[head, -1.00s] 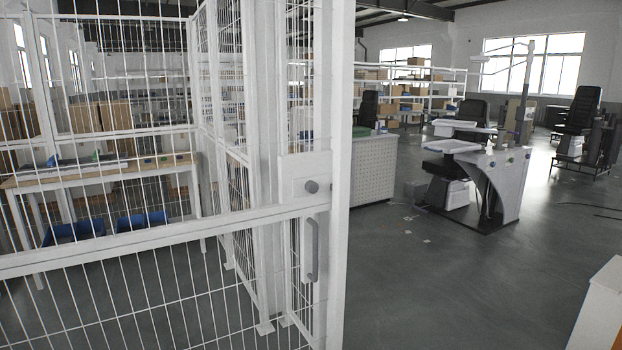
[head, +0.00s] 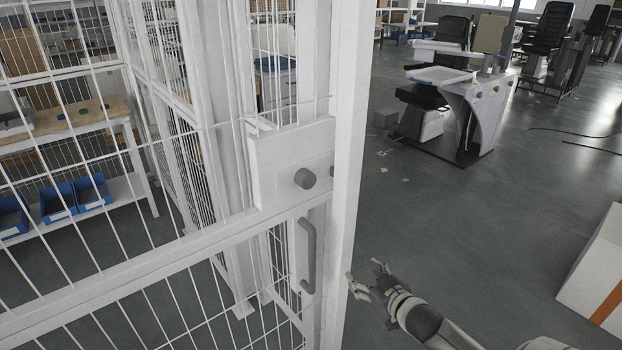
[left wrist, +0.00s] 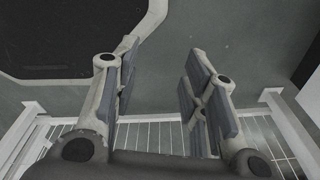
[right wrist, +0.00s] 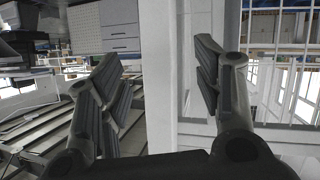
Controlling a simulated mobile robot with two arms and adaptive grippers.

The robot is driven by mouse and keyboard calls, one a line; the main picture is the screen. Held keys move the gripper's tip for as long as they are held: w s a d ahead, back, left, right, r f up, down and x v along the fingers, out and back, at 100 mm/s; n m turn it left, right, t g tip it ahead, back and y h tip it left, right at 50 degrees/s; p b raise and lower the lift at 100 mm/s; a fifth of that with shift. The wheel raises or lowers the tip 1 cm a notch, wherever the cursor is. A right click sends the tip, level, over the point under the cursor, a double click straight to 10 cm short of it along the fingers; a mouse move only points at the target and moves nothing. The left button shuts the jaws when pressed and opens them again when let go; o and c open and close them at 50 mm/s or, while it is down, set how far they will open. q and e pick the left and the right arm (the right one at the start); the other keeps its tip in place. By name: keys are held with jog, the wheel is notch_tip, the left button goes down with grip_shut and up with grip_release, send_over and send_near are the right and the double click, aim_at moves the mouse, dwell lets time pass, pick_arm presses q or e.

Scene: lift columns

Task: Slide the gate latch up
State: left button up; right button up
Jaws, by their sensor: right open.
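The gate latch shows in the head view as a round grey knob (head: 305,178) on a white plate (head: 275,165) fixed to the white mesh gate (head: 150,255). A grey pull handle (head: 307,255) stands upright below it. My right gripper (head: 364,275) is open and empty, right of the gate post and lower in the picture than the knob, apart from it. In the right wrist view the open right gripper (right wrist: 157,62) has the white post behind its fingers. My left gripper (left wrist: 162,60) is open and empty, seen only in the left wrist view. I cannot make out the knob in either wrist view.
The white gate post (head: 345,150) rises just right of the latch plate. Behind the mesh stand a workbench (head: 70,118) and blue bins (head: 75,197). A white box (head: 597,275) stands at the right edge. The grey floor (head: 480,230) right of the post is mostly clear.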

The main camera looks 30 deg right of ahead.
jog(key=w+a+r+n+t+y, duration=0.1)
jog(key=w+a+r+t+y, duration=0.15)
jog(key=r, duration=1.25)
jog(key=n+t+p, duration=0.1)
jog(key=t, duration=0.1)
send_near(310, 182)
jog(key=shift+y, duration=0.45)
jog(key=w+p, duration=0.2)
jog(key=w, duration=0.5)
jog(key=shift+w+r, duration=0.1)
jog(key=shift+r, duration=0.05)
pick_arm(q)
jog(key=shift+s+a+r, duration=0.1)
jog(key=shift+s+r, duration=0.15)
jog(key=shift+r, duration=0.35)
jog(key=shift+s+d+r, duration=0.1)
jog(key=shift+s+r, duration=0.1)
jog(key=shift+r, duration=0.4)
jog(key=shift+s+a+r, duration=0.1)
jog(key=shift+s+r, duration=0.15)
jog(key=shift+r, duration=0.35)
pick_arm(e)
jog(key=shift+w, duration=1.1)
jog(key=shift+c, duration=0.4)
grip_shut()
pick_arm(q)
jog(key=shift+r, duration=0.1)
